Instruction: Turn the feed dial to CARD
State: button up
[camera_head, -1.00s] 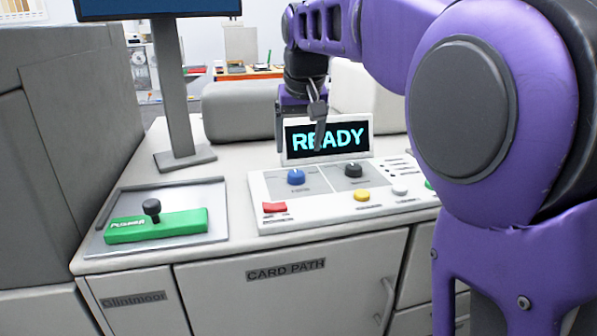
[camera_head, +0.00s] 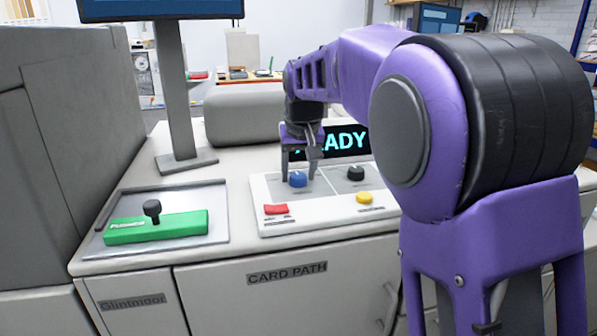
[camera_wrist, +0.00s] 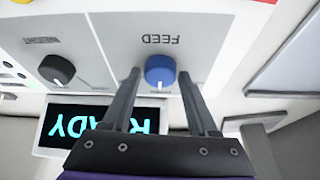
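The feed dial is a blue knob (camera_head: 298,179) on the white control panel (camera_head: 300,226). It also shows in the wrist view (camera_wrist: 160,72) beside the upside-down word FEED, with a white mark on the side toward the display. My gripper (camera_head: 299,176) is at the blue dial, pointing down. In the wrist view my gripper (camera_wrist: 161,100) is open, with one finger on each side of the dial and a visible gap on both sides. The setting labels around the dial, CARD included, are not readable.
A black dial (camera_head: 355,174) labelled WEIGHT sits beside the blue one. Red (camera_head: 276,210) and yellow (camera_head: 364,198) buttons are in front. The READY display (camera_head: 346,143) stands behind, partly covered by my arm. A green block (camera_head: 180,226) with a black knob lies on a tray at left.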

grip_shut()
jog(key=shift+r+n, duration=0.1)
jog(key=shift+n, duration=0.2)
jog(key=n+p, duration=0.1)
jog(key=n+y+p, duration=0.1)
jog(key=n, duration=0.1)
jog(key=shift+d+n+g+y, duration=0.2)
jog(key=shift+n+g+y, duration=0.1)
jog(key=shift+g, duration=0.1)
jog(key=n+p, duration=0.1)
jog(key=n, duration=0.2)
jog(key=n+g+y+p, duration=0.1)
jog(key=n, duration=0.1)
jog(key=shift+w+n+g+y+p, duration=0.15)
jog(key=shift+n+g+y+p, duration=0.15)
jog(key=shift+n+p, duration=0.1)
jog(key=shift+o, duration=2.2)
grip_release()
